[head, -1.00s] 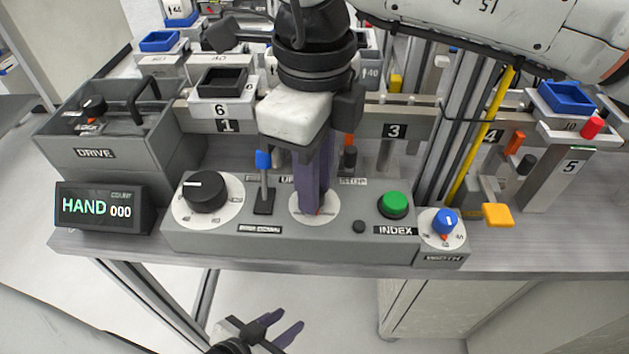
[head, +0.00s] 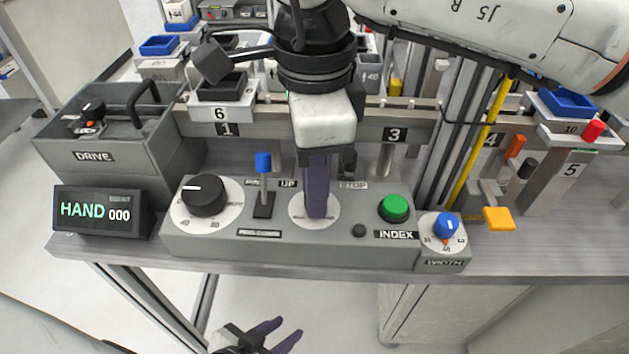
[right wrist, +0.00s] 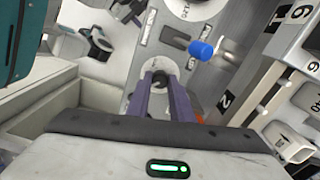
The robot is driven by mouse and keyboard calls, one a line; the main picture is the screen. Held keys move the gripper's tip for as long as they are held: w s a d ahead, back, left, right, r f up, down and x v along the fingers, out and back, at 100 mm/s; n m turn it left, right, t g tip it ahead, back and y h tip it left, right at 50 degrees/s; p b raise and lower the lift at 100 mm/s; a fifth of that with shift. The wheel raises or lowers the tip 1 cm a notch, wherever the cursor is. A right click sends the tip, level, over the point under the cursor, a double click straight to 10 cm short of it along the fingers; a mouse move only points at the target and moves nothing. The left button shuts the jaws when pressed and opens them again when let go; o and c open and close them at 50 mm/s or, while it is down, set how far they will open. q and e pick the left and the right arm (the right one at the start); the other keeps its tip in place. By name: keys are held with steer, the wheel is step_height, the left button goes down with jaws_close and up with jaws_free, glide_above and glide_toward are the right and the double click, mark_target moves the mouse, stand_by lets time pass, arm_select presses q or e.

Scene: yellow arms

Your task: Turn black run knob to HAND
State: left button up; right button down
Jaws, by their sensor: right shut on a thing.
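The black run knob sits on a white round dial (head: 301,217) in the middle of the grey control panel (head: 290,243). My right gripper (head: 317,213) comes down on it from above and hides it in the head view. In the right wrist view the black knob (right wrist: 160,77) shows between the tips of the purple fingers, which are shut on it. The display (head: 98,212) at the left reads HAND 000. My left gripper (head: 288,331) is open and empty, low in front of the bench.
On the panel, a large black dial knob (head: 204,194) and a blue-tipped lever (head: 263,164) stand left of my right gripper. A green button (head: 395,208) and a blue width knob (head: 446,225) stand to its right. A rail with numbered stations (head: 365,130) runs behind.

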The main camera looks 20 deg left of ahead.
steer(key=shift+r, duration=0.1)
steer(key=c, duration=1.6)
jaws_free()
steer(key=shift+o, duration=0.2)
step_height(320, 180, up, 10)
steer(key=shift+p, duration=0.4)
steer(key=shift+r, duration=0.1)
